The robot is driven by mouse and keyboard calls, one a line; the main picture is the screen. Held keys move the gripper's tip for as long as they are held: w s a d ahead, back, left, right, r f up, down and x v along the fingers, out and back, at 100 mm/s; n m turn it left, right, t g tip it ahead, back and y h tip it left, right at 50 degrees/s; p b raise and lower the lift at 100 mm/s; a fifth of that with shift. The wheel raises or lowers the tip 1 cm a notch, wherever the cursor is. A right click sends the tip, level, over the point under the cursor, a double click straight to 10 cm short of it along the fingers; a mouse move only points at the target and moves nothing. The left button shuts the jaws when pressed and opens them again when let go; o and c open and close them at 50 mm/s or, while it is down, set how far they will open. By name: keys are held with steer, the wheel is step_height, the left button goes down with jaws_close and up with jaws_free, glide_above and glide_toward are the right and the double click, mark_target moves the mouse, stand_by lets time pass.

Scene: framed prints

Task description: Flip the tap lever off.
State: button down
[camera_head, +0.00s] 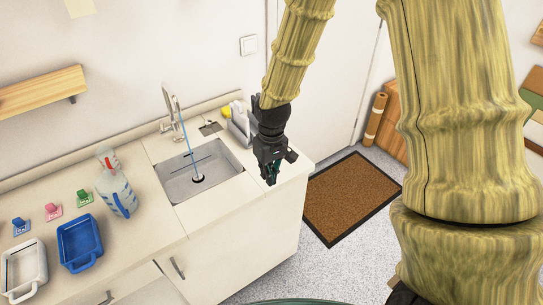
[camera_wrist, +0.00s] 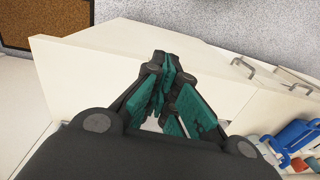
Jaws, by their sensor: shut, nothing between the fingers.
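The tap (camera_head: 172,108) is a tall silver gooseneck behind the sink (camera_head: 198,170), and a thin blue stream falls from its spout to the drain. A small lever (camera_head: 166,127) seems to show at the left of the tap's base; its exact position is too small to tell. My gripper (camera_head: 271,179) is to the right of the sink, over the counter's right end, apart from the tap. In the wrist view its teal-padded fingers (camera_wrist: 172,95) are closed together, with nothing between them. The tap is not in the wrist view.
A bottle (camera_head: 116,193), a blue tray (camera_head: 80,243) and a white tray (camera_head: 24,270) stand on the counter left of the sink. A white holder with a yellow item (camera_head: 227,112) stands behind the sink's right corner. A brown mat (camera_head: 352,198) lies on the floor.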

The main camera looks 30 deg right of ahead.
steer(key=s+a+f+m+b, duration=0.1)
steer(key=s+a+f, duration=0.1)
steer(key=s+f, duration=0.6)
steer(key=s+a+f, duration=0.1)
steer(key=s+f, duration=0.4)
steer(key=f, duration=0.7)
steer(key=s+f+b, duration=0.1)
steer(key=s+f, duration=0.8)
steer(key=s, duration=0.5)
steer(key=shift+s+m+h, duration=0.3)
steer(key=shift+s+h, duration=0.05)
steer(key=shift+h, duration=0.05)
steer(key=shift+f, duration=0.1)
